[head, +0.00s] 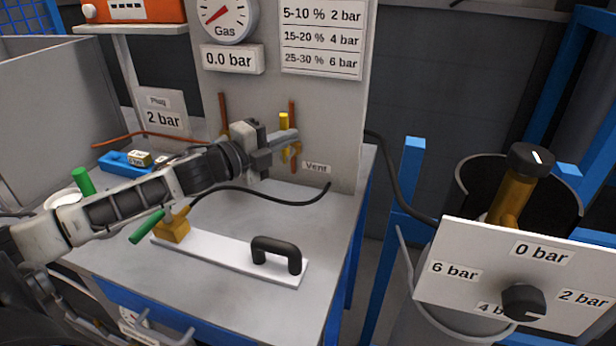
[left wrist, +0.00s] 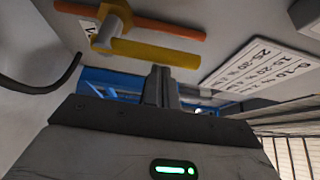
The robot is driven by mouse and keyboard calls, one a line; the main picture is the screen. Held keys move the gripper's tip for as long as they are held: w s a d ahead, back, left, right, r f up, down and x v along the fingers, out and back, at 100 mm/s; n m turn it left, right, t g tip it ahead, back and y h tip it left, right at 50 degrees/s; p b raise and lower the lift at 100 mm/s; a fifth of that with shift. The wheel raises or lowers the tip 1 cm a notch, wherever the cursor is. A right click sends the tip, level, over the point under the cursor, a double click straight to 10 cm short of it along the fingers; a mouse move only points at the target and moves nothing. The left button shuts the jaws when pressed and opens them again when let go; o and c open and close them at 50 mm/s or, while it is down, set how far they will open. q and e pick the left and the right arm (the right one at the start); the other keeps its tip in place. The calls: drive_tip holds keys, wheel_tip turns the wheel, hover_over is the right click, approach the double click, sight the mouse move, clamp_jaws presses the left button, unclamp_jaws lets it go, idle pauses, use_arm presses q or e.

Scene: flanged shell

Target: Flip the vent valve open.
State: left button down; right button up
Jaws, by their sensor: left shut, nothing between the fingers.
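The vent valve is on a vertical copper pipe on the grey panel, left of the "Vent" label (head: 316,167). Its yellow lever (head: 284,121) points up, roughly along the pipe. In the left wrist view the yellow lever (left wrist: 155,52) lies beside the orange pipe (left wrist: 172,29), with the brass valve body (left wrist: 111,24) at its left end. My left gripper (head: 287,138) is shut and empty, its fingers in front of the valve and partly hiding it. In the left wrist view the shut fingertips (left wrist: 160,72) are just below the lever; I cannot tell whether they touch it. My right gripper is out of view.
The gas gauge (head: 224,14) is above a "0.0 bar" label (head: 233,58). A white plate (head: 225,255) with a black handle (head: 277,254) and a green-levered brass valve (head: 172,229) lies on the bench. A black hose (head: 260,196) crosses the bench. A regulator panel (head: 450,295) stands at right.

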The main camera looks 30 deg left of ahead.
use_arm(q)
drive_tip(key=shift+a+n, duration=0.2)
drive_tip(key=shift+n, duration=0.1)
drive_tip(key=shift+s, duration=0.1)
drive_tip(key=shift+d, duration=0.1)
idle(0.3)
drive_tip(key=s+d, duration=0.1)
drive_tip(key=s, duration=0.8)
drive_tip(key=shift+s+p, duration=0.2)
drive_tip(key=shift+p, duration=0.25)
idle(0.5)
